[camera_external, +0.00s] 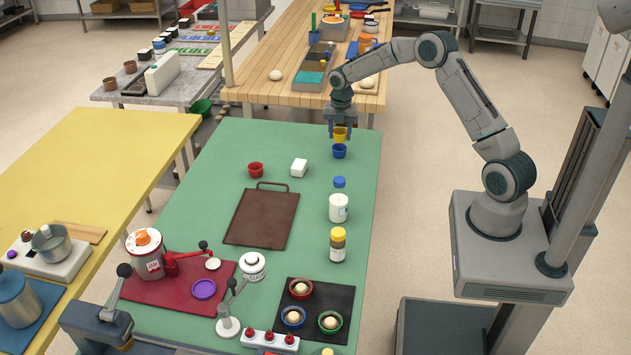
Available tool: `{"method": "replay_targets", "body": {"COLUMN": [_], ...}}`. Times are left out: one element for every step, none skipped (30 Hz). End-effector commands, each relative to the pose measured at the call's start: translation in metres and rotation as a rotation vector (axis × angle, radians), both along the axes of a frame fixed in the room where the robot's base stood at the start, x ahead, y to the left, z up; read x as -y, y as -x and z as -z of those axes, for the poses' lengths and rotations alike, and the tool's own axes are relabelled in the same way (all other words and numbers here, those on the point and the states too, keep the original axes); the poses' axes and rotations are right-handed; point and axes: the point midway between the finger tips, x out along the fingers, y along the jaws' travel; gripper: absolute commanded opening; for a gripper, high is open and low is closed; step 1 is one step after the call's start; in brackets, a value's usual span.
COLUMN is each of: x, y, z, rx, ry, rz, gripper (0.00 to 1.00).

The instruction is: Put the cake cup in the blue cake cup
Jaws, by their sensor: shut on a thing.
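My gripper (340,124) points straight down near the far right corner of the green table. It is shut on a yellow cake cup (340,134). The blue cake cup (339,151) stands on the table directly below the yellow cup. In this view the yellow cup's lower edge meets or overlaps the blue cup's rim. I cannot tell whether the yellow cup is inside the blue cup or just above it. A red cup (256,169) stands on the table to the left.
A wooden table (263,58) with containers lies behind. The green table's far left area is clear.

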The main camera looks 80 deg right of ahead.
Motion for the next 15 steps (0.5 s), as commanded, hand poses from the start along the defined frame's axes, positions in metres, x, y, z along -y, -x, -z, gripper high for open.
{"method": "replay_targets", "body": {"x": [-0.001,-0.001,-0.001,-0.001,-0.001,0.000,0.000,0.000,0.000,0.000,0.000,0.000,0.000,0.000,0.000], "y": [0.001,0.000,0.000,0.000,0.000,0.000,0.000,0.000,0.000,0.000,0.000,0.000,0.000,0.000,0.000], "z": [0.007,0.012,0.017,0.020,0.022,0.023,0.023,0.023,0.023,0.023,0.023,0.023,0.024,0.025,0.027], "rx": [-0.004,-0.004,-0.002,-0.002,-0.002,-0.001,0.000,0.000,0.000,0.000,0.000,0.000,0.000,0.000,0.000], "ry": [-0.003,-0.004,-0.002,-0.002,-0.002,-0.001,0.000,0.000,0.000,0.000,0.000,0.000,0.000,-0.001,-0.001], "rz": [-0.001,-0.001,-0.001,-0.001,-0.001,-0.001,0.000,0.000,0.000,0.000,0.000,-0.001,0.000,-0.001,-0.001], "gripper": [0.24,0.24,0.24,0.24,0.24,0.24,0.24,0.24,0.24,0.24,0.24,0.24,0.24,0.24,0.24]}}
